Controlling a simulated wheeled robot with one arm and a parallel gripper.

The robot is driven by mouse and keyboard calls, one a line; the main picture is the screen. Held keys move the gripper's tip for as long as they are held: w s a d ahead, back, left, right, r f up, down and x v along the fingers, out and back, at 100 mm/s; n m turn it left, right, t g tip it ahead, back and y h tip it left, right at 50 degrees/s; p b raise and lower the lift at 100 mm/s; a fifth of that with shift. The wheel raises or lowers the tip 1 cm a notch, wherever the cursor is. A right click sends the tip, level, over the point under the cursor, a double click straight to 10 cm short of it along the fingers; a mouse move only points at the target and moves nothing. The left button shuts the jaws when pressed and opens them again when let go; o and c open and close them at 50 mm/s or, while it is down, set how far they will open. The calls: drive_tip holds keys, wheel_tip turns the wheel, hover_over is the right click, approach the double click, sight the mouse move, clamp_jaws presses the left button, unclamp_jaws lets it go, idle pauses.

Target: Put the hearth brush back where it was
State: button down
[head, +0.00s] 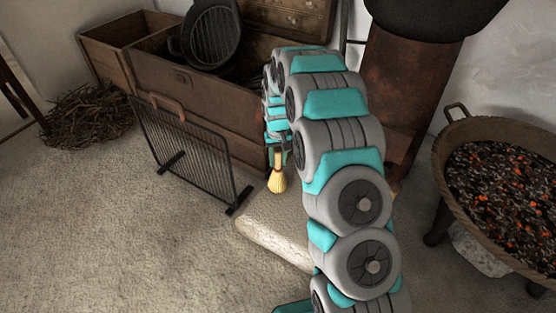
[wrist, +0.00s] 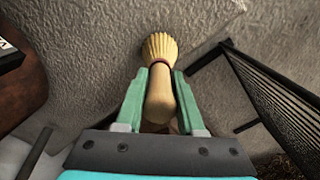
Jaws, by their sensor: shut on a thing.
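The hearth brush (head: 277,181) has pale yellow bristles, a dark red band and a light wooden handle. In the wrist view the hearth brush (wrist: 160,62) is held between the two green fingers of my gripper (wrist: 160,84), which is shut on its handle. The bristles point away from the gripper. My arm hides part of the chest and slab.
A black mesh fire screen (head: 185,150) stands just left of the brush. A wooden chest (head: 180,82) holding a dark ridged pan (head: 212,35) is behind. A brazier of glowing coals (head: 510,190) stands at right. Twigs (head: 85,115) lie far left. The front-left floor is clear.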

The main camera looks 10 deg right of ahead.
drive_tip(key=shift+f, duration=0.1)
drive_tip(key=c, duration=0.5)
unclamp_jaws()
wheel_tip(320, 180, up, 12)
drive_tip(key=shift+p, duration=0.65)
drive_tip(key=shift+s+r, duration=0.1)
drive_tip(key=shift+r, duration=0.15)
drive_tip(key=s+r, duration=0.4)
drive_tip(key=s, duration=0.7)
drive_tip(key=s+r+g, duration=0.1)
drive_tip(key=s+r, duration=0.3)
drive_tip(key=s, duration=0.7)
drive_tip(key=s+r, duration=0.5)
drive_tip(key=s, duration=0.6)
drive_tip(key=shift+g, duration=0.4)
drive_tip(key=s, duration=0.4)
drive_tip(key=s+f, duration=0.1)
drive_tip(key=s, duration=0.7)
drive_tip(key=shift+f, duration=0.35)
